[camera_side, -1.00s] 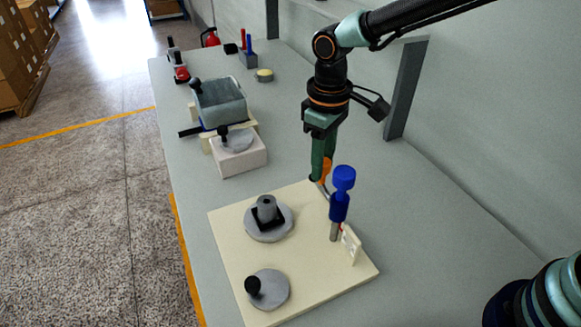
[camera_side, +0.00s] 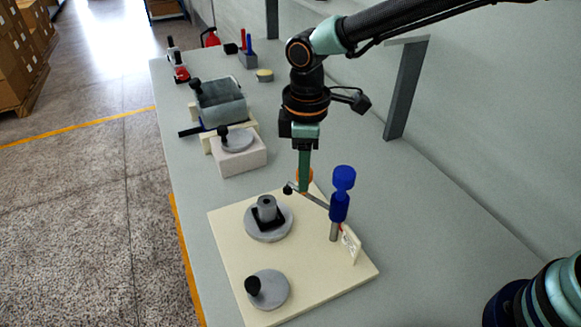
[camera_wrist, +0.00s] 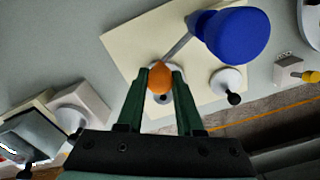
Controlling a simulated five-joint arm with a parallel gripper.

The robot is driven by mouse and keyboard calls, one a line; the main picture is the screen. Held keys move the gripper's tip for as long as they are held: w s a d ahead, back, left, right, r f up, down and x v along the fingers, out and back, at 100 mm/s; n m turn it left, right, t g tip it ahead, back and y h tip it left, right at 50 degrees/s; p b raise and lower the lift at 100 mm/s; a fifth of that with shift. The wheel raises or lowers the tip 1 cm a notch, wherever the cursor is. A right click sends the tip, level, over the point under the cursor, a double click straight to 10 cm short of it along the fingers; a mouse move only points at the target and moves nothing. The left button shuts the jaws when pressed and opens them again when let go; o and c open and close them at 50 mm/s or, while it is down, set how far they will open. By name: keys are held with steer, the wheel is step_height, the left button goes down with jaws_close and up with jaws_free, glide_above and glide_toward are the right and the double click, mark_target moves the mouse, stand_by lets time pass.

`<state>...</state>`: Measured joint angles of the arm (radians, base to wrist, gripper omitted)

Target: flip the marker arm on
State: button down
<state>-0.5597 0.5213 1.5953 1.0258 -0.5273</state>
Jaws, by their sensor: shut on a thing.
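The marker arm (camera_side: 316,201) is a thin grey bar reaching out from a blue post (camera_side: 341,195) on a cream board (camera_side: 235,250). It has a dark ball at its free end and an orange knob (camera_side: 304,174) on top. In the side view the free end appears close to the far edge of a grey disc (camera_side: 252,228) bearing a dark block and grey spindle. My gripper (camera_side: 304,186) points down and is shut on the orange knob. The wrist view shows the knob (camera_wrist: 160,79) between both fingertips, with the bar (camera_wrist: 177,46) running to the blue post.
A smaller grey disc with a black knob (camera_side: 253,285) is at the board's front. A small white upright plate (camera_side: 350,245) stands beside the post. A pale block with a grey disc (camera_side: 240,160) and a grey box (camera_side: 220,102) stand farther back.

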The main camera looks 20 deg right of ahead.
steer(key=shift+s+a+n, duration=0.3)
steer(key=shift+a+n, duration=0.15)
steer(key=shift+n, duration=0.3)
steer(key=shift+s+a+n, duration=0.25)
steer(key=shift+a+n, duration=0.2)
steer(key=shift+n, duration=0.3)
steer(key=c, duration=0.5)
jaws_free()
steer(key=shift+c, duration=0.2)
step_height(320, 180, up, 12)
steer(key=shift+r, duration=0.1)
